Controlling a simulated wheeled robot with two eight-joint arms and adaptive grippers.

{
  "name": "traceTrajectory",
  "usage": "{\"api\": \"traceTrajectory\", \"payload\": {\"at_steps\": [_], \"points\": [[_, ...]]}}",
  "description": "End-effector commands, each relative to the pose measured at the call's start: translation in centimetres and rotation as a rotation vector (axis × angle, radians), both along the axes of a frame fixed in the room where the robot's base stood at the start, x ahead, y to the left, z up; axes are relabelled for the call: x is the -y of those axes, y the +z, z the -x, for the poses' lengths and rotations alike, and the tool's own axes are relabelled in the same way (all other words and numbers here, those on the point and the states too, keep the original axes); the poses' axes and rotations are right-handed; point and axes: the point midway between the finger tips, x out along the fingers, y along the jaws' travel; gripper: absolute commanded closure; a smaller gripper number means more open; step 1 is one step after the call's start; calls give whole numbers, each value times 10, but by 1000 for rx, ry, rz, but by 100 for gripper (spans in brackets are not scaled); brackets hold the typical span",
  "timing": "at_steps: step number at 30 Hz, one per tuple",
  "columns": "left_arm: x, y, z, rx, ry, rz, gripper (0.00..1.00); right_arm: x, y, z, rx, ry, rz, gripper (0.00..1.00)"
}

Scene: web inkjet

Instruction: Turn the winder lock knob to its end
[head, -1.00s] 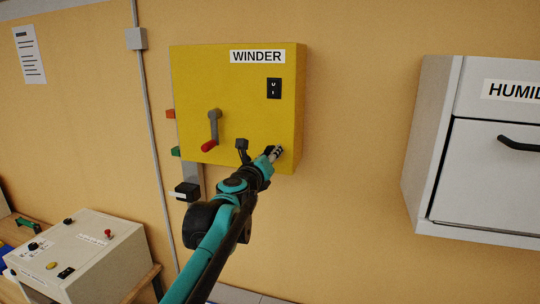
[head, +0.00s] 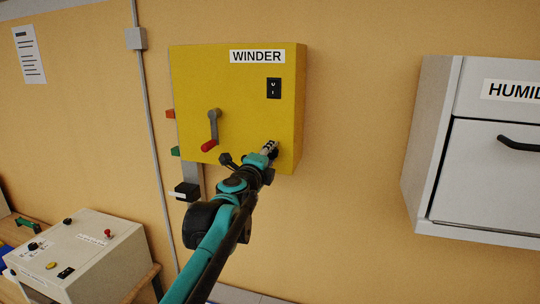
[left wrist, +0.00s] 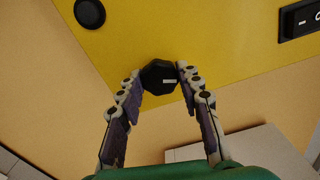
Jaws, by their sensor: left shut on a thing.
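The winder is a yellow wall box (head: 245,110) labelled WINDER. A black faceted knob (left wrist: 158,76) with a short white mark sits near the edge of its yellow face. My left gripper (left wrist: 160,75) is shut on this knob, one finger on each side. In the left wrist view the white mark lies about level. My right gripper is not in view.
A grey crank with a red grip (head: 210,145) and a black rocker switch (head: 274,88) are on the yellow face. A round black part (left wrist: 90,12) shows nearby. The white HUMID-labelled cabinet (head: 490,170) hangs right; a beige control box (head: 85,255) stands lower left.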

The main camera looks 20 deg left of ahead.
Motion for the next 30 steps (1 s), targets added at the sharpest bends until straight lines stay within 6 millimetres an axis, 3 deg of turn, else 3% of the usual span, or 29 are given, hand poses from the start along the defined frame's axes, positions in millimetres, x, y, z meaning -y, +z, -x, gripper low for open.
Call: {"api": "traceTrajectory", "payload": {"at_steps": [23, 24, 25, 30], "points": [[0, -1, 0, 3, 0, 97, 94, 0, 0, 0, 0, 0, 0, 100], [0, -1, 0, 3, 0, 97, 54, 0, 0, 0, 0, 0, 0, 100], [0, -1, 0, 3, 0, 97, 46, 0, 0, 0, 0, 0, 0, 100], [0, 0, 0, 3, 1, 97, 44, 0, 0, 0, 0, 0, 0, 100]]}}
